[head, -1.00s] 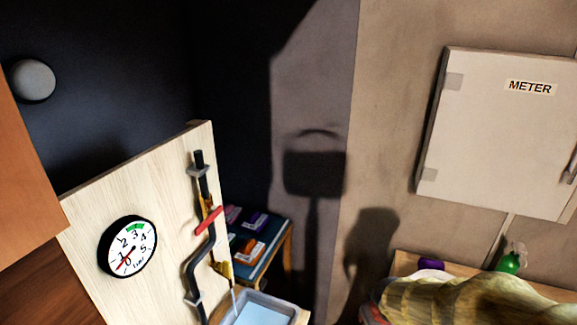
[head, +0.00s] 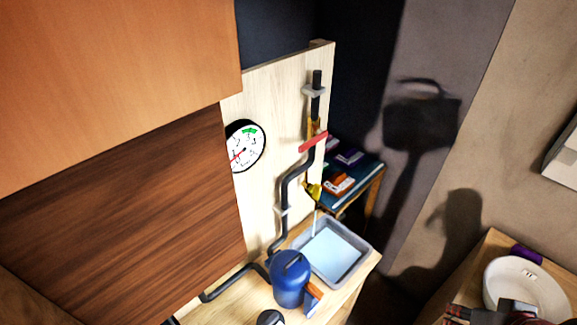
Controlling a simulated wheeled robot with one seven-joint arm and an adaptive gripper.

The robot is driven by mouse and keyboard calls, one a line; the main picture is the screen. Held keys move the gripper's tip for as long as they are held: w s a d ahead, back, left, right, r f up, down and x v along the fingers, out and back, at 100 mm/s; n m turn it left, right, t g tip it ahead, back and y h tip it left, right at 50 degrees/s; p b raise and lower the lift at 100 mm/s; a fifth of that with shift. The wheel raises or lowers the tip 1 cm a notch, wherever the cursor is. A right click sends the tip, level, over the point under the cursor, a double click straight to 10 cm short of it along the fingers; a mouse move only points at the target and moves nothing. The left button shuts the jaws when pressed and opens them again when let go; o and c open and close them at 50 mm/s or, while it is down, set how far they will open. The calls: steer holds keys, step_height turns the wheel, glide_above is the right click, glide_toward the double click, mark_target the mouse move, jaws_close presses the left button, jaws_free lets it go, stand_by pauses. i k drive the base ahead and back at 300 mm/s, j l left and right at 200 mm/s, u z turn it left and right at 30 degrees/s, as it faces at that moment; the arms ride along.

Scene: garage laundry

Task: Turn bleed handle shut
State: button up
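The red bleed handle (head: 313,142) is on the black pipe (head: 287,190) on the pale wooden board (head: 266,95). It lies slantwise across the pipe, below a brass fitting (head: 314,124). A thin stream falls from the brass spout (head: 313,191) into a grey tub (head: 365,256) of pale blue water. The round gauge (head: 245,146) is partly hidden by the cabinet; its red needle points to the lower left, at the low end. A dark, cut-off shape at the bottom right edge seems to be my gripper (head: 490,314), well away from the handle; its fingers cannot be made out.
An orange-brown cabinet (head: 110,70) juts out at the left. A blue canister (head: 290,278) stands before the tub. A small table (head: 374,180) with boxes stands behind the board. A purple item (head: 527,253) lies on the right-hand surface.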

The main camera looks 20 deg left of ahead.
mark_target(316, 189)
steer(key=u, duration=1.6)
